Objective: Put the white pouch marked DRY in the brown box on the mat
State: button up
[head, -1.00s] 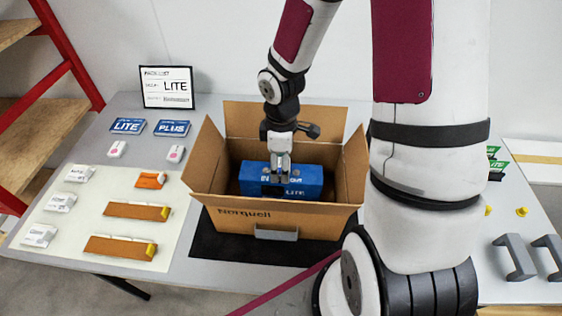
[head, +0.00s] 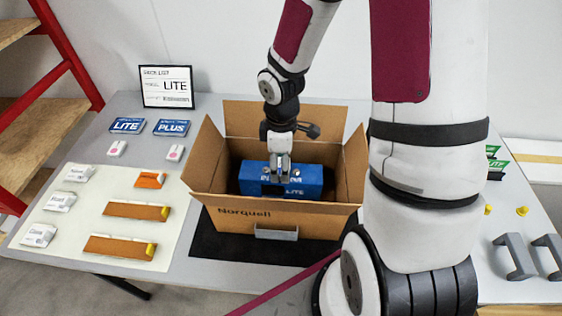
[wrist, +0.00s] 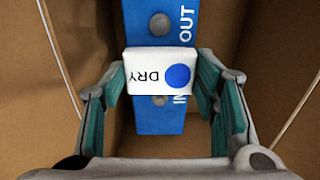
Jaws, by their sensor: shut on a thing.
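The white pouch marked DRY (wrist: 158,70), with a blue dot, is between my gripper's fingers in the wrist view. My gripper (head: 280,173) is shut on it and reaches down into the open brown box (head: 330,221). The box stands on the black mat (head: 214,247). A blue unit (head: 311,179) lies inside the box, and it also shows in the wrist view (wrist: 150,120). The pouch is above the blue unit; I cannot tell whether they touch. The pouch is not clearly visible in the head view.
The box flaps stand open around my gripper. To the left are several white packets (head: 60,202), an orange packet (head: 150,180) and two brown strips (head: 120,246) on a pale mat. Grey handles (head: 515,257) are at right.

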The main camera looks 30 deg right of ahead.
jog(key=shift+f, duration=0.15)
jog(key=o, duration=1)
jog(key=shift+o, duration=0.2)
notch_tip(320, 180, up, 12)
jog(key=p, duration=0.8)
dwell(0.3)
dwell(0.8)
